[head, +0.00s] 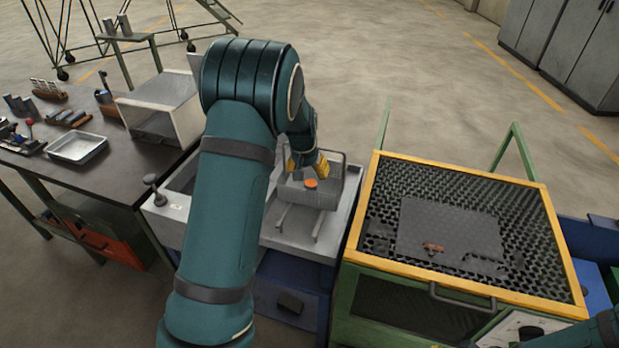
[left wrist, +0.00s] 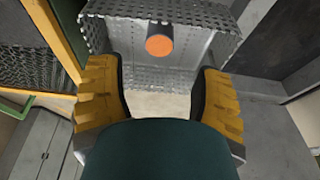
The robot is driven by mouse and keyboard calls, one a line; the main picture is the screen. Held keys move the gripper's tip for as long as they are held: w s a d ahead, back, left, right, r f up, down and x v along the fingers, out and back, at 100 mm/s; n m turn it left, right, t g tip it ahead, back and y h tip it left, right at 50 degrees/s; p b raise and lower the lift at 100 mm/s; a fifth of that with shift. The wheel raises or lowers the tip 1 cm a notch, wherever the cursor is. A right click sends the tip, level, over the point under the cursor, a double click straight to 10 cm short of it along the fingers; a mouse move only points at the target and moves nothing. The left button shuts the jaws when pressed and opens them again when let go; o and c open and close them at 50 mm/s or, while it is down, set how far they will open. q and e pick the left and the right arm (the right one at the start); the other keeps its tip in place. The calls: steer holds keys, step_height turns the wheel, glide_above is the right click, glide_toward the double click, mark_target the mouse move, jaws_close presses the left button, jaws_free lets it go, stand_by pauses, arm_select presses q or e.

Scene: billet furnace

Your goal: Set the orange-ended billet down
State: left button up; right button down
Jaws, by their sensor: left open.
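My left gripper (head: 308,165) is just behind the orange end, partly covered by my own arm. In the left wrist view the yellow, black-padded fingers of my left gripper (left wrist: 160,95) are wide apart, with nothing between the pads.
A yellow-framed mesh table (head: 455,195) stands to the right, bearing a grey plate (head: 450,228) with a small orange-brown piece. A dark workbench (head: 60,172) at left carries a metal tray (head: 77,148), tools and an open grey box (head: 160,108).

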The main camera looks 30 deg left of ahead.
arm_select(q)
steer(key=v, duration=0.4)
stand_by(0.6)
